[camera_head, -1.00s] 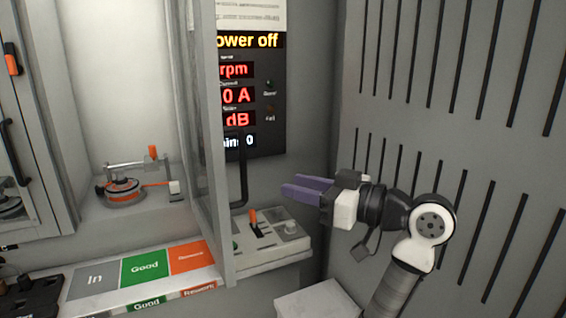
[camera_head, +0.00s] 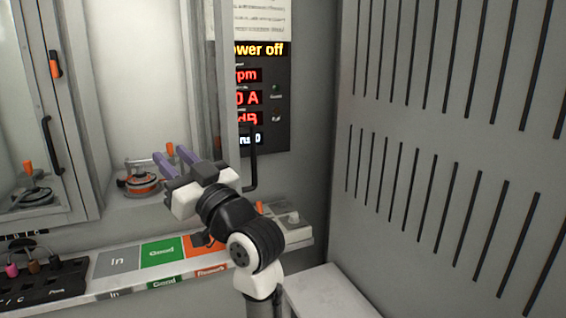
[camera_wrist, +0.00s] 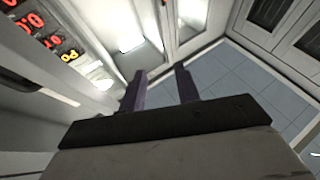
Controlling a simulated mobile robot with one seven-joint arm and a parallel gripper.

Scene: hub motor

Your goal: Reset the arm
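My gripper (camera_head: 175,158) is raised in front of the test cabinet, left of the control panel, with its purple fingers pointing away to the upper left. The fingers stand apart with nothing between them. In the wrist view the gripper (camera_wrist: 160,84) also shows two separate fingers and an empty gap. The hub motor (camera_head: 138,182), with orange on it, sits in the cabinet behind the fingers and is partly hidden by them.
A display (camera_head: 262,95) reads "ower off". A control box (camera_head: 295,228) with an orange lever is partly behind my arm. In, Good and Rework areas (camera_head: 160,252) line the ledge. A black connector tray (camera_head: 55,282) is at left. A slotted wall (camera_head: 450,120) stands at right.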

